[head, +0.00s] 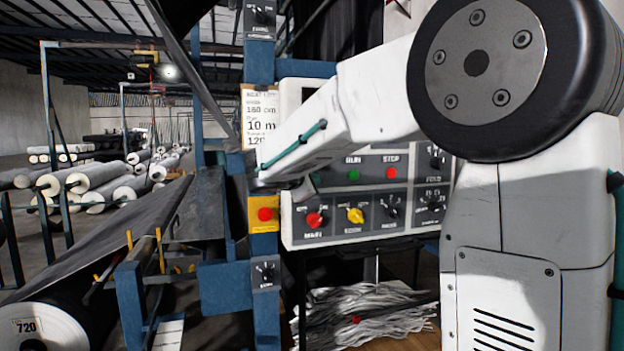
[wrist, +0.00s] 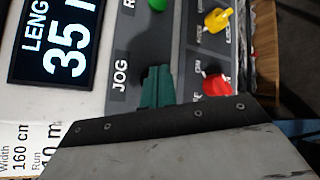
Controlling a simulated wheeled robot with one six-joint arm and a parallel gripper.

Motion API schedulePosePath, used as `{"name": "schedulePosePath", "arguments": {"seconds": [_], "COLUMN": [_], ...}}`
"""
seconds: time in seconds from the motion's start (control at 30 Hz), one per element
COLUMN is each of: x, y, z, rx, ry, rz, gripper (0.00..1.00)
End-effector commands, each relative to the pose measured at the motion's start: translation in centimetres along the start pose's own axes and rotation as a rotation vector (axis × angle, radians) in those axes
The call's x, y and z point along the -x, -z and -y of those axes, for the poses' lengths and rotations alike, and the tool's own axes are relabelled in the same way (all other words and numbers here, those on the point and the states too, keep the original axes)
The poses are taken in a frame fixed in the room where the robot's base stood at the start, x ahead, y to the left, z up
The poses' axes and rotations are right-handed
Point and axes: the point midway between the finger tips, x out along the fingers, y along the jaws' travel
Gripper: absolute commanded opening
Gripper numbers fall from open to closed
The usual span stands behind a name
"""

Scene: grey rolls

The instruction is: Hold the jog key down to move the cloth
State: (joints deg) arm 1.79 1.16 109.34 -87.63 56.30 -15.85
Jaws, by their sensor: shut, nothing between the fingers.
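The white control panel (head: 292,232) stands at centre in the head view, partly behind my arm. In the wrist view it shows turned on its side, with the JOG label (wrist: 119,75). My gripper (wrist: 155,72) is shut and empty, its teal fingers beside that label at the panel face. The jog key is hidden behind the fingers, and I cannot tell whether they touch or press it. In the head view my arm covers that spot. Dark cloth (head: 200,208) runs through the machine at left.
A green RUN button (head: 353,175) and red STOP button (head: 391,173) sit nearby. Below are a red MAIN switch (head: 314,219) and a yellow knob (head: 355,215). A red button on a yellow box (head: 264,214) is on the blue post. A length display (wrist: 60,45) shows 35.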

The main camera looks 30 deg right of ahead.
Motion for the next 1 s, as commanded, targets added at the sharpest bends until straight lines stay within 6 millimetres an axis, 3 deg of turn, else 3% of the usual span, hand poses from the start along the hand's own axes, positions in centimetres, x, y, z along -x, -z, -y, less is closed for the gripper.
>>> {"name": "schedulePosePath", "arguments": {"seconds": [1.0], "x": [-0.72], "y": [0.51], "z": [-0.54], "rx": [0.0], "ry": [0.0], "rz": [0.0], "gripper": [0.0]}}
